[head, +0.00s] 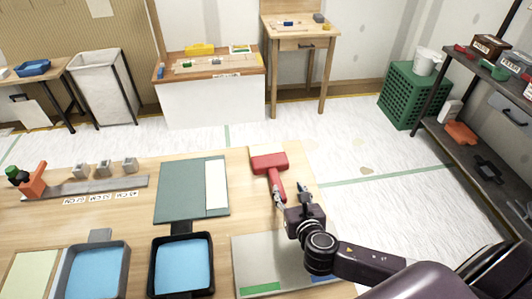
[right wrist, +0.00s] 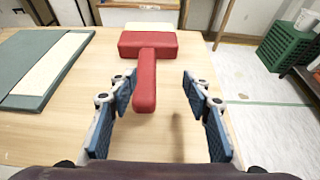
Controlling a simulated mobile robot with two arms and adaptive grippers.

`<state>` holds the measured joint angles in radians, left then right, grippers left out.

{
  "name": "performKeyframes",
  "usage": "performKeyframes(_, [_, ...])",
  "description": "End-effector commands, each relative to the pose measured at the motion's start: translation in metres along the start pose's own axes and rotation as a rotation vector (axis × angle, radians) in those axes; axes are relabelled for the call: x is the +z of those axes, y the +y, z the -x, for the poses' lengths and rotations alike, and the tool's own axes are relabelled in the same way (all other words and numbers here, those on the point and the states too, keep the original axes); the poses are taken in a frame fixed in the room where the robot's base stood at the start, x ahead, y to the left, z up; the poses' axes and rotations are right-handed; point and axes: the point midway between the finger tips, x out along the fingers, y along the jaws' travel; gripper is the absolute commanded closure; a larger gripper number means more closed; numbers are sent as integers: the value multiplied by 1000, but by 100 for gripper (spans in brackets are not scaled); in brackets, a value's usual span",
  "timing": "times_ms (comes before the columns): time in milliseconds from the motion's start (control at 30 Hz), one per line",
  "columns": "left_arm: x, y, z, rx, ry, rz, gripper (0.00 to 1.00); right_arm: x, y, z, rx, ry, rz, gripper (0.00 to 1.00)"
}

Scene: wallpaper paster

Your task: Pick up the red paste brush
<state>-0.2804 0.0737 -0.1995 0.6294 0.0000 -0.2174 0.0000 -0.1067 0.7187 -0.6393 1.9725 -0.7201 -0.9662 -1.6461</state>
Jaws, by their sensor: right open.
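The red paste brush (head: 270,164) lies at the right end of the wooden table in the head view, with its wide head toward the back and its handle toward me. In the right wrist view the brush (right wrist: 146,75) shows its handle reaching between the fingers. My right gripper (head: 290,192) is at the handle end, its open fingers on either side. In the right wrist view the right gripper (right wrist: 157,85) has blue finger pads apart from the handle, with a gap on both sides. My left gripper is not in view.
A green-grey board with a pale strip (head: 185,190) lies left of the brush. Blue-lined trays (head: 208,290) and a grey plate (head: 245,250) are nearer. A stand with several grey blocks (head: 60,189) is at left. The table's right edge is close to the brush.

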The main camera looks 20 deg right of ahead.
Motion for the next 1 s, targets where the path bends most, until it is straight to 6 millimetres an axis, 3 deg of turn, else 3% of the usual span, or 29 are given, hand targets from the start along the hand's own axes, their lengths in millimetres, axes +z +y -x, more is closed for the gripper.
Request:
performKeyframes(133, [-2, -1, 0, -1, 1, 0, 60, -6, 14, 9, 25, 9, 24, 55])
performKeyframes(467, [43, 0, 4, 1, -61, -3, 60, -8, 18, -23, 26, 10, 23, 55])
performKeyframes(733, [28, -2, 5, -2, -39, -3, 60, -11, 23, -58, 27, 9, 23, 55])
performKeyframes(900, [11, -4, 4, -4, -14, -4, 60, -11, 23, -66, 27, 11, 23, 55])
performKeyframes(1000, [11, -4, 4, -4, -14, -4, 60, -11, 23, -66, 28, 11, 23, 55])
